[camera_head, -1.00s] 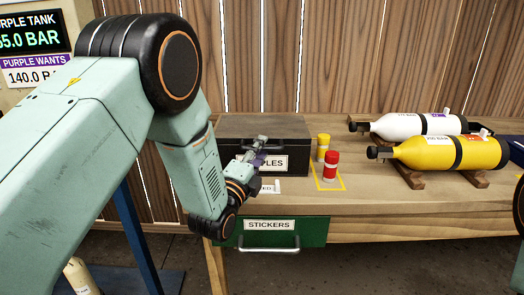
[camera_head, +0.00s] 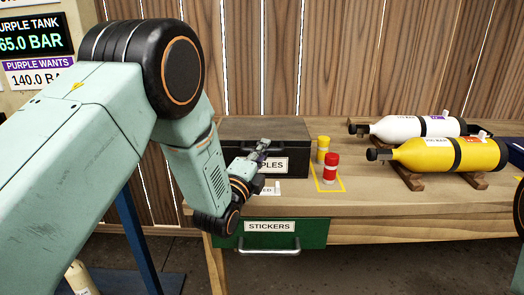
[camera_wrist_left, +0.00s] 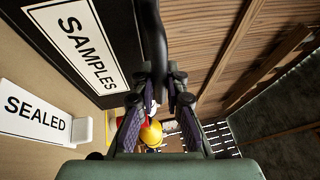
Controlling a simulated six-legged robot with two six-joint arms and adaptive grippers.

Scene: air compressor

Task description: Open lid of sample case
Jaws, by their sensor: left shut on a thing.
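The dark sample case (camera_head: 262,130) stands on the left part of the workbench, its lid looking shut. Its front carries a SAMPLES label, partly hidden by my gripper in the head view and clear in the left wrist view (camera_wrist_left: 77,45). My left gripper (camera_head: 263,147) is at the front of the case. In the left wrist view the fingers (camera_wrist_left: 160,80) are closed around a dark curved handle (camera_wrist_left: 153,35) that stands out from the case front. My right gripper is not in view.
A SEALED sign (camera_wrist_left: 35,113) stands in front of the case. Yellow (camera_head: 323,149) and red (camera_head: 331,168) cylinders stand to its right. White (camera_head: 415,127) and yellow (camera_head: 440,154) tanks lie farther right. A green STICKERS drawer (camera_head: 315,232) is below the bench top.

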